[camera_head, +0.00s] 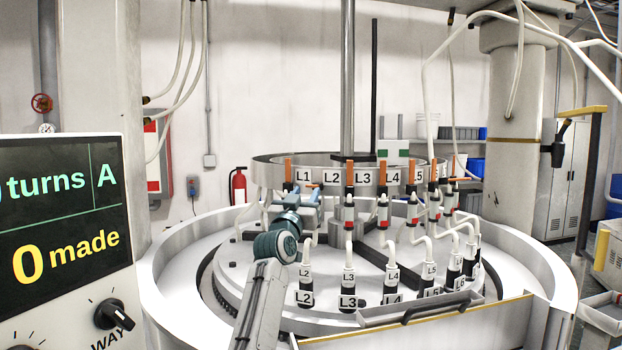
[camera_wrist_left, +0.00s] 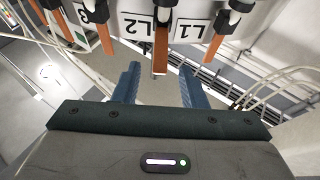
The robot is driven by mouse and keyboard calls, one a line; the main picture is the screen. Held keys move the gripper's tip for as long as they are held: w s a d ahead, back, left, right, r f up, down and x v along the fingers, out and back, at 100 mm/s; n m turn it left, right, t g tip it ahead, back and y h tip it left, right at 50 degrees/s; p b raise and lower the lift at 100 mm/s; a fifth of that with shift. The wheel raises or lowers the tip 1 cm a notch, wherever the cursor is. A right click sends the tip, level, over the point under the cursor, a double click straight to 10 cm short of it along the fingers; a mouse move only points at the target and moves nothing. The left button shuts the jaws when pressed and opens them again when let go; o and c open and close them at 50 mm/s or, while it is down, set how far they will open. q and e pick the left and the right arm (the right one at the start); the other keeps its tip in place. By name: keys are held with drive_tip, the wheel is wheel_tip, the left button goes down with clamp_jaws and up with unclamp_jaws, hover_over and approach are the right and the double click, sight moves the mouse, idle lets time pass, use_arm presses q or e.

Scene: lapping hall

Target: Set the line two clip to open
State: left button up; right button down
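The L2 label (camera_head: 332,178) is on the pale ring, between L1 and L3. In the left wrist view, upside down, the L2 label (camera_wrist_left: 138,27) shows beside an orange clip lever (camera_wrist_left: 160,50) that stands between L1 and L2. The blue fingers of my left gripper (camera_wrist_left: 160,88) are spread, with this lever's end just beyond and between the tips, apart from them. In the head view my left gripper (camera_head: 306,196) is in front of the ring below L1 and L2 and partly hides this clip. The right gripper is out of view.
Neighbouring orange levers (camera_head: 288,171) and (camera_head: 350,172) stand upright close on both sides. Labelled hose ends (camera_head: 305,285) stand below on the round table. A tray (camera_head: 420,307) lies at the front. A display panel (camera_head: 65,230) reading "0 made" stands at the left.

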sight(311, 186)
use_arm(q)
drive_tip(key=x, duration=0.1)
drive_tip(key=p+x, duration=0.1)
drive_tip(key=x, duration=0.1)
drive_tip(key=shift+w+f, duration=0.3)
drive_tip(key=shift+w, duration=0.1)
drive_tip(key=shift+w+d+r, duration=0.15)
drive_tip(key=shift+w, duration=0.2)
drive_tip(key=shift+w+d+r, duration=0.1)
drive_tip(key=shift+w+r, duration=0.05)
drive_tip(key=shift+r, duration=0.3)
drive_tip(key=shift+w+f, duration=0.2)
drive_tip(key=shift+w, duration=0.1)
drive_tip(key=shift+s+r, duration=0.1)
clamp_jaws()
